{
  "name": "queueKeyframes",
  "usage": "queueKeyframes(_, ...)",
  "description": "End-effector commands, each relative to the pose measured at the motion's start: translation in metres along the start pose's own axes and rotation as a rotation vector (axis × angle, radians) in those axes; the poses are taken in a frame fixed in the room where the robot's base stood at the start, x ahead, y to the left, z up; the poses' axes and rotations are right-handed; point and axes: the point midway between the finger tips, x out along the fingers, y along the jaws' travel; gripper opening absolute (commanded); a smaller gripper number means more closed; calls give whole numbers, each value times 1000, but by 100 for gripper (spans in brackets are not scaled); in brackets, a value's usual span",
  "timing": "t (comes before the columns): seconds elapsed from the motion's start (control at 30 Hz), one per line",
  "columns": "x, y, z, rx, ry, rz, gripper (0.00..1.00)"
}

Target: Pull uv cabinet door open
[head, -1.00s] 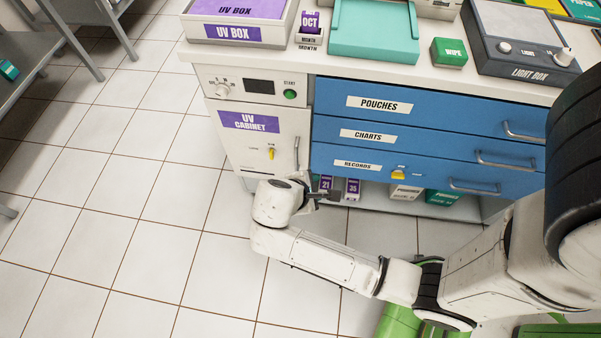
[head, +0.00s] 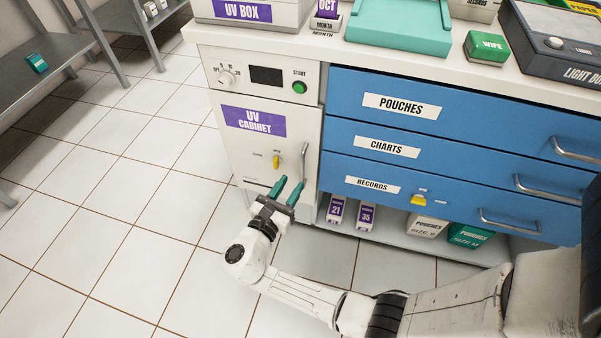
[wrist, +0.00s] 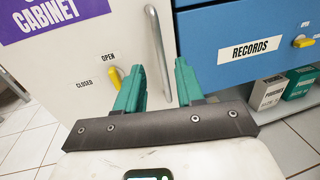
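The UV cabinet door (head: 245,150) is white with a purple label and looks shut. Its vertical bar handle (head: 304,165) runs along the door's right edge, and a yellow latch (head: 277,162) sits left of it, pointing up toward OPEN in the wrist view (wrist: 113,78). My gripper (head: 287,190) is open, its two green fingers pointing at the door just below the latch and handle. In the wrist view, the handle (wrist: 158,50) stands ahead, in line with the space between my fingers (wrist: 158,82). The fingers hold nothing; contact with the handle is not visible.
Blue drawers (head: 400,150) with bar handles stand right of the cabinet, the RECORDS drawer having a yellow latch (head: 418,200). Boxes (head: 425,225) sit on the low shelf below. The tiled floor (head: 130,220) in front and left is clear. A grey metal shelf (head: 50,75) stands far left.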

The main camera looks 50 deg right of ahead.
Motion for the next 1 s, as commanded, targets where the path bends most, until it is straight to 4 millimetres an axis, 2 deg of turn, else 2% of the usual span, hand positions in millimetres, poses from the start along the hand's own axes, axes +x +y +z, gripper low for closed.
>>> queueKeyframes(0.1, 23, -1, -2, 0, 1, -4, 38)
queueKeyframes(0.33, 53, -1, -1, 2, 1, -3, 38)
queueKeyframes(0.5, 60, 0, 0, 1, 0, 0, 38)
queueKeyframes(0.77, 61, 0, 0, 1, 1, 0, 38)
queueKeyframes(1.0, 61, -1, 0, 1, 1, -1, 15)
